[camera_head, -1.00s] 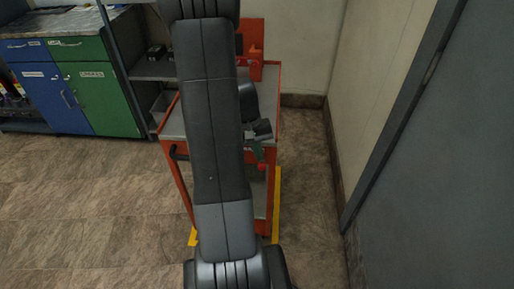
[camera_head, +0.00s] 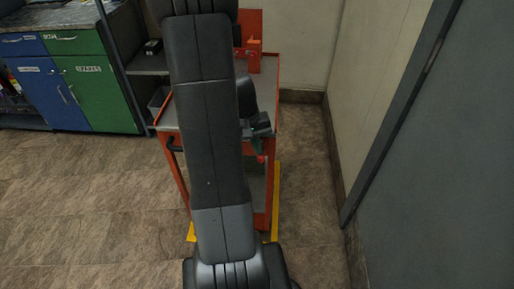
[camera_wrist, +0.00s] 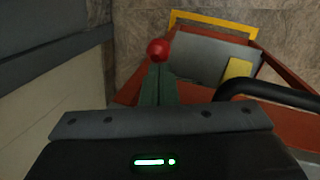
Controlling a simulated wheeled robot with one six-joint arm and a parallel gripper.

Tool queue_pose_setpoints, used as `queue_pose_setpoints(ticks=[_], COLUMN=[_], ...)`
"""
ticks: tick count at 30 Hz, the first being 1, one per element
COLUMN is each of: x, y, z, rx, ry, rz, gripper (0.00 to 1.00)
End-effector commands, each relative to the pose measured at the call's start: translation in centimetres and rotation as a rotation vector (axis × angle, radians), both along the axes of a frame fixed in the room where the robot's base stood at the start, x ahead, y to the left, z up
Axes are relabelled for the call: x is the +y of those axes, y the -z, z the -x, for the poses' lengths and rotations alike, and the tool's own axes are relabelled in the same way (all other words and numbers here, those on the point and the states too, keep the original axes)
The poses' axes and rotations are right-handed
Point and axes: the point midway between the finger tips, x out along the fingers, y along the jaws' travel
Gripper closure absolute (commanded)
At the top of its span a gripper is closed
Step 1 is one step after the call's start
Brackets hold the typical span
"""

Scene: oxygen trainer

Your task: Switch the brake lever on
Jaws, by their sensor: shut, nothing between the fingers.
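The brake lever shows as a red ball knob (camera_wrist: 158,49) in the wrist view, just beyond the tips of my gripper (camera_wrist: 158,68). The gripper's narrow green fingers are shut together with nothing between them. The fingertips look very close to the knob, but I cannot tell whether they touch it. In the head view the red knob (camera_head: 261,158) shows at the front right of the orange cart (camera_head: 172,160), right below my gripper (camera_head: 258,150). The lever's shaft is hidden.
The cart has a black handle (camera_wrist: 265,90) and a yellow base frame (camera_head: 276,195). A wall and grey door (camera_head: 440,150) stand on the right. Blue and green cabinets (camera_head: 95,90) stand at the back left. The floor left of the cart is clear.

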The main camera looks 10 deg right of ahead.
Motion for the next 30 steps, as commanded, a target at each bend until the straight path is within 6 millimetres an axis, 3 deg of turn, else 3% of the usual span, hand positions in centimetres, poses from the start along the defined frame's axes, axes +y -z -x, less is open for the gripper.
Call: queue_pose_setpoints(ticks=[30], x=[0.5], y=[4.1], z=[1.9], rx=[-0.496], ry=[0.0], rz=[0.141], gripper=[1.0])
